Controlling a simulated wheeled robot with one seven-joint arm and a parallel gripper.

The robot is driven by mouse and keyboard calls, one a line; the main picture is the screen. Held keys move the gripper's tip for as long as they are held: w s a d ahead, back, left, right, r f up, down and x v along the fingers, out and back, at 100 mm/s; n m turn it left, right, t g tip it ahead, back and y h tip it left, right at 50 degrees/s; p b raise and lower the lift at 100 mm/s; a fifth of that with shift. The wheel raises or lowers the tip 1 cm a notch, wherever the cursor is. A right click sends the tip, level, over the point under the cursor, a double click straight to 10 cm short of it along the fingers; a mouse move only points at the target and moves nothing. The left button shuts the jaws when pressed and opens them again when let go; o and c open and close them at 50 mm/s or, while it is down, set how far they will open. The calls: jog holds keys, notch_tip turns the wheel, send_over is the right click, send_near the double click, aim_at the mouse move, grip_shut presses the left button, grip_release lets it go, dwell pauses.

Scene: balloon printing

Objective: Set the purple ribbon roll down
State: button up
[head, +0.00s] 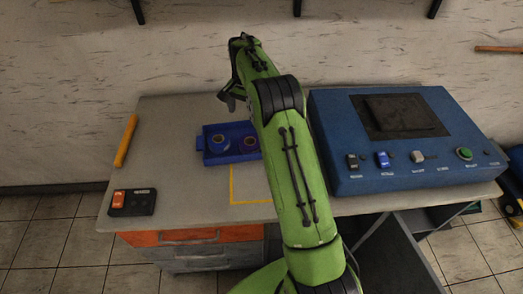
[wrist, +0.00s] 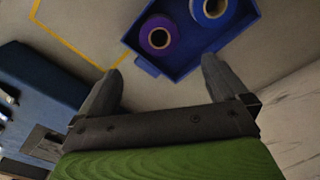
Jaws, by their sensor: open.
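The purple ribbon roll (wrist: 160,36) stands in the blue tray (wrist: 189,62), seen from above in the wrist view. In the head view the purple roll (head: 249,142) shows in the right part of the tray (head: 215,157), partly hidden by my arm. A blue roll (wrist: 214,10) stands beside it; it also shows in the head view (head: 220,143). My gripper (wrist: 160,85) is open and empty, its fingers apart and clear of the purple roll. In the head view my gripper (head: 228,100) is above the table behind the tray.
A blue machine (head: 400,145) with a dark screen and several controls stands on the table's right. A yellow outline (head: 251,202) marks the table in front of the tray. A switch box (head: 132,202) and a yellow-orange bar (head: 126,141) lie at the left.

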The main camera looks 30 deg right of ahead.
jog(key=s+a+r+n+t, duration=0.1)
jog(key=s+a+r+n, duration=0.25)
jog(key=s+r, duration=0.45)
jog(key=s+a+r+n+t, duration=0.2)
jog(key=s+a+r, duration=0.2)
jog(key=s+r, duration=0.45)
jog(key=s+a+f+n+t, duration=0.1)
jog(key=s+a+n, duration=0.1)
jog(key=s, duration=0.8)
jog(key=s+a+f+n+t, duration=0.1)
jog(key=s+f+n, duration=0.1)
jog(key=s, duration=0.8)
jog(key=shift+a+n, duration=0.35)
jog(key=shift+n, duration=0.3)
jog(key=shift+s, duration=0.1)
